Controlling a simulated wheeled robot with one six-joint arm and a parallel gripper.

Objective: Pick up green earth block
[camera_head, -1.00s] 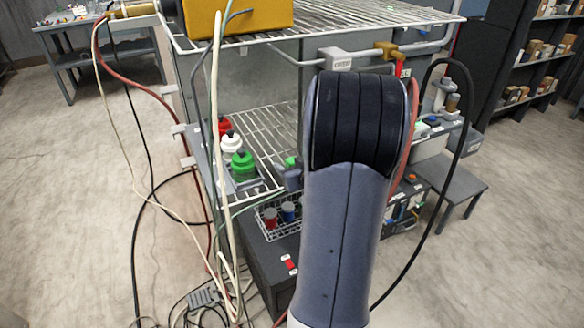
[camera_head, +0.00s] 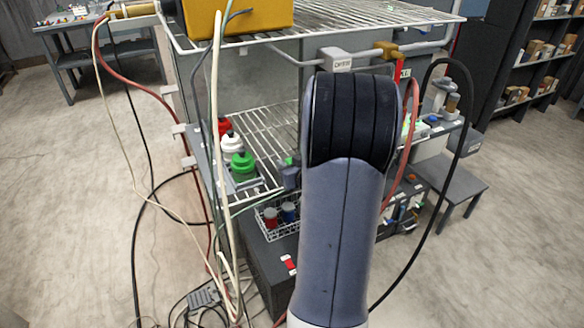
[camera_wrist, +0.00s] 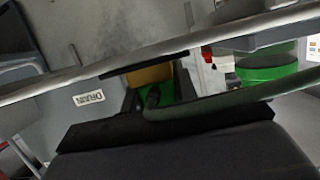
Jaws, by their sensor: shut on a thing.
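A small green block, seemingly the green earth block (camera_wrist: 154,99), shows in the wrist view between dark finger parts, mostly covered. My gripper (camera_wrist: 148,92) is shut on it. In the head view a small patch of green (camera_head: 289,161) shows just left of my arm, above a grey part of my gripper. The rest of my gripper is hidden behind my arm there. I cannot tell whether the block touches the shelf.
A basket (camera_head: 265,228) with red and blue jars hangs below. Loose cables and hoses run along the left. A stool (camera_head: 452,180) stands right.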

